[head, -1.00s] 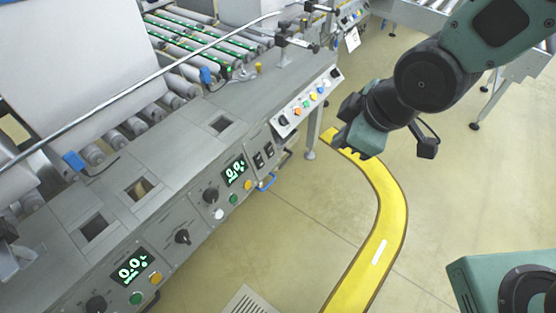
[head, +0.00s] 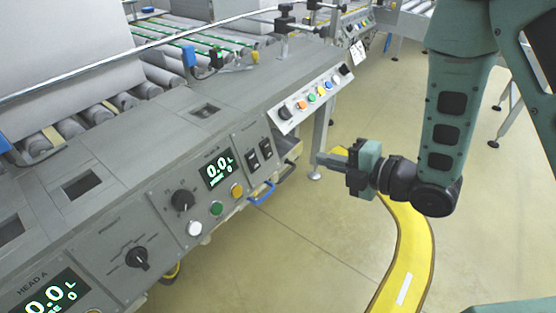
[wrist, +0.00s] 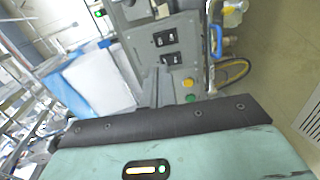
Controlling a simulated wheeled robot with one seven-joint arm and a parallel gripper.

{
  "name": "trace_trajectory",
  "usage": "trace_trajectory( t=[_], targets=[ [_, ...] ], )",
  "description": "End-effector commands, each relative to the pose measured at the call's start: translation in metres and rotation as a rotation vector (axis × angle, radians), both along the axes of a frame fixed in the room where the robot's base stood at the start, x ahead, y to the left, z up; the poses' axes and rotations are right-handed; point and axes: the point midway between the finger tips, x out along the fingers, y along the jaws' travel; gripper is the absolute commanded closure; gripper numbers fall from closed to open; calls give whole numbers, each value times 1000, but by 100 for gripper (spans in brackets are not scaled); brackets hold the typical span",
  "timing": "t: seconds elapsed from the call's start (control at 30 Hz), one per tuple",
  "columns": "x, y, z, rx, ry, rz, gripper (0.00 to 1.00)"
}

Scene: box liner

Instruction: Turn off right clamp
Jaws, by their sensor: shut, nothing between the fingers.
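Two black rocker switches sit side by side on the grey console's small panel, the left switch (head: 253,160) and the right switch (head: 266,148). I take them for the clamp switches, but their labels are too small to read. In the wrist view the right one appears as the upper switch (wrist: 166,37) and the left one as the lower switch (wrist: 171,59). Whether each is on or off cannot be told. My gripper (head: 322,160) is shut and empty, pointing left toward the console, apart from the switches. Its fingers also show in the wrist view (wrist: 155,84).
A blue handle (head: 261,193) juts out below the switches. Yellow (head: 237,190) and green (head: 217,208) buttons and a display (head: 217,169) are to the left. A tilted panel of coloured buttons (head: 311,98) is above right. Open floor lies right of the console.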

Motion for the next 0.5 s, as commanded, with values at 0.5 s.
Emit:
trace_trajectory(
  t=[0.5],
  targets=[
    [-2,-1,-6,7,-50,22,100]
  ],
)
